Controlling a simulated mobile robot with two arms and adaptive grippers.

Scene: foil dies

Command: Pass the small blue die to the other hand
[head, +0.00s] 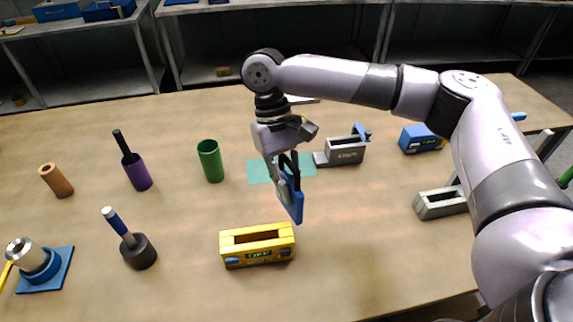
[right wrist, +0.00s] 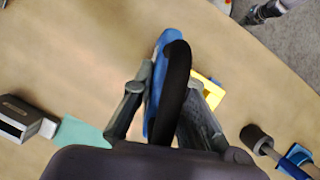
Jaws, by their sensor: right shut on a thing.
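The small blue die (head: 291,201) is a flat blue piece with a black loop handle. My right gripper (head: 285,165) is shut on it and holds it above the table, behind the yellow box. In the right wrist view the blue die (right wrist: 157,72) stands between the fingers of my right gripper (right wrist: 165,105), with the black loop in front of it and hiding part of it. My left gripper is outside the head view. A dark and grey part at the top right of the right wrist view looks like my left gripper (right wrist: 258,14); its fingers are too small to read.
A yellow box (head: 257,261) stands just in front of the die. A green mat (head: 259,171) and a grey holder (head: 346,153) lie behind.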

